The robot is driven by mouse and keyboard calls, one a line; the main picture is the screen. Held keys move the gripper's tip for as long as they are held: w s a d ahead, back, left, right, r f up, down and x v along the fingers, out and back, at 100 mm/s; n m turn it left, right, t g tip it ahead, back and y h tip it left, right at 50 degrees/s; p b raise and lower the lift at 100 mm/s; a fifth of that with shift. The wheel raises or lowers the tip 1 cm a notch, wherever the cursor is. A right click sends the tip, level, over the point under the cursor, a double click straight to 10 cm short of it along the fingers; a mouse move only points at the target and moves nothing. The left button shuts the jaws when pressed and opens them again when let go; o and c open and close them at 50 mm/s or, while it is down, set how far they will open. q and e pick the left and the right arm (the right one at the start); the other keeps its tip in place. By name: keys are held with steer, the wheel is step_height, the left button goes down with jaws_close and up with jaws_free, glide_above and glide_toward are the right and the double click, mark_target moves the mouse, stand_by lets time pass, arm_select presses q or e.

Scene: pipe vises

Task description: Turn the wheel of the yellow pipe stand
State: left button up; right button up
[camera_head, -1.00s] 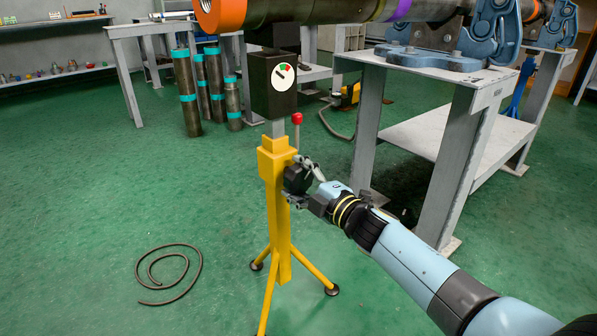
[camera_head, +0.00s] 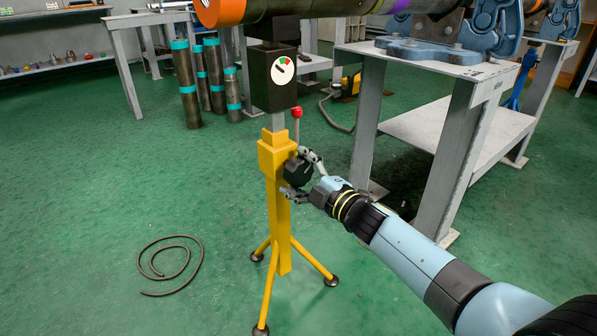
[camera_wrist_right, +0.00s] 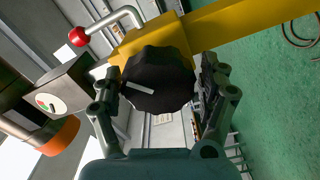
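The yellow pipe stand (camera_head: 277,215) stands upright on three legs in the middle of the head view. Its black faceted wheel (camera_head: 298,171) is on the right side of the post. In the right wrist view the wheel (camera_wrist_right: 158,80) faces me, with a white mark pointing left and slightly up. My right gripper (camera_head: 303,175) is at the wheel, one finger on each side. In the wrist view the fingers (camera_wrist_right: 160,92) flank the wheel with what look like narrow gaps, so the gripper appears open around it. My left gripper is not in view.
A red-knobbed lever (camera_head: 296,114) and a black box with a dial (camera_head: 284,70) are above the wheel. A large pipe (camera_head: 300,10) lies overhead. A grey table (camera_head: 455,125) stands to the right. A cable (camera_head: 170,265) lies on open green floor at left.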

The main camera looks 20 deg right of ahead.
steer(key=shift+o, duration=0.7)
steer(key=shift+r, duration=0.1)
steer(key=v, duration=1.2)
stand_by(0.7)
arm_select(q)
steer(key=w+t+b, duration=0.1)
steer(key=b, duration=0.1)
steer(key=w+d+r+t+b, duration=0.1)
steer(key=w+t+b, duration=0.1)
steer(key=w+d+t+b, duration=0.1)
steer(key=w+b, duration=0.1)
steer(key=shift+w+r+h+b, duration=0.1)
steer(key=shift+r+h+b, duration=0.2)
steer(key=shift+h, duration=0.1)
arm_select(e)
steer(key=w+a+n, duration=0.1)
steer(key=w+n, duration=0.3)
steer(key=n, duration=0.2)
steer(key=w+a+n, duration=0.1)
steer(key=w+n, duration=0.3)
steer(key=n, duration=0.2)
steer(key=w+a+n, duration=0.2)
steer(key=w+n, duration=0.2)
steer(key=n, duration=0.2)
steer(key=shift+a+r, duration=0.1)
steer(key=shift+r, duration=0.1)
steer(key=shift+c, duration=0.4)
